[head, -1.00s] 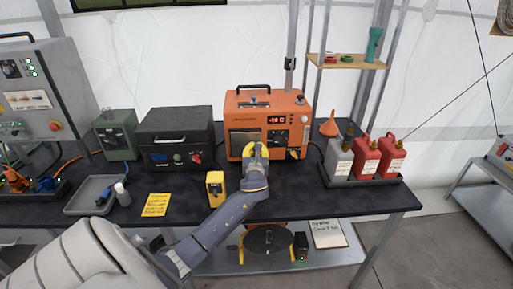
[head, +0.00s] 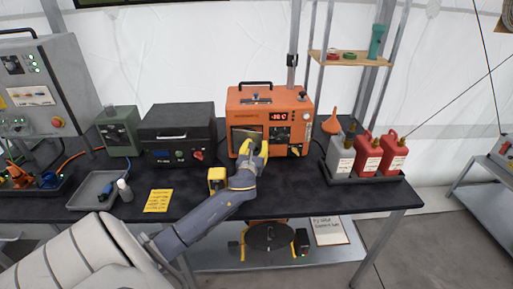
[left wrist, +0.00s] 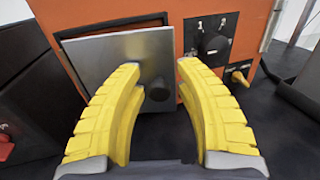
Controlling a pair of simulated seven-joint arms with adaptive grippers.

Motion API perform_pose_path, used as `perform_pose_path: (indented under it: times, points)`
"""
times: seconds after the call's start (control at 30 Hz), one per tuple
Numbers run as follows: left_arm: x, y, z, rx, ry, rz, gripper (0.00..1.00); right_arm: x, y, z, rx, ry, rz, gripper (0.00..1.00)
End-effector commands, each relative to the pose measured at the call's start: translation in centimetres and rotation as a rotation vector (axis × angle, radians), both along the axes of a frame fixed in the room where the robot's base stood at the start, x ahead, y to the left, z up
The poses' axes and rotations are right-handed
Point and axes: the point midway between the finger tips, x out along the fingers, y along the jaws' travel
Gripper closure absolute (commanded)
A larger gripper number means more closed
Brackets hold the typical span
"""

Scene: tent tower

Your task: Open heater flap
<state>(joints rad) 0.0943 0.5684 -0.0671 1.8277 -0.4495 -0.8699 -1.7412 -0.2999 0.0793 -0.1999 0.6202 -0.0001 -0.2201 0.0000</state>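The orange heater (head: 268,97) stands at the back of the dark bench. Its grey metal flap (head: 253,141) is ajar and sits at an angle to the heater's face; it also shows in the left wrist view (left wrist: 118,62), with a dark gap along its top and left edge. A round dark knob (left wrist: 158,90) is near the flap's right edge. My left gripper (head: 250,149) is in front of the flap. In the left wrist view its yellow fingers (left wrist: 158,72) are apart, one on each side of the knob; I cannot tell whether they touch it. My right gripper is not visible.
A black case (head: 177,135) stands left of the heater. A small yellow device (head: 216,180) is close to my left arm. Fuel cans (head: 366,155) stand in a tray at the right. The bench's front right is clear.

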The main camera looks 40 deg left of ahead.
Motion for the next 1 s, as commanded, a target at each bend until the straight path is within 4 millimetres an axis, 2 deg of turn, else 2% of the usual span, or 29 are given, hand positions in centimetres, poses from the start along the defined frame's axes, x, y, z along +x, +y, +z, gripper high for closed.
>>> perform_pose_path:
  times: [0.1,0.47,1.0]
  points:
    - [0.0,0.0,-0.2,-0.001,0.003,0.0,0.56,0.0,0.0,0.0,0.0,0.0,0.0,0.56]
    - [-0.8,-0.5,-0.4,-0.002,0.006,0.0,0.56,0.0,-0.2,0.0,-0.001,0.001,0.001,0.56]
    - [-8.3,-4.6,-0.3,-0.002,0.004,-0.001,0.56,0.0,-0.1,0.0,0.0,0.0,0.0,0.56]
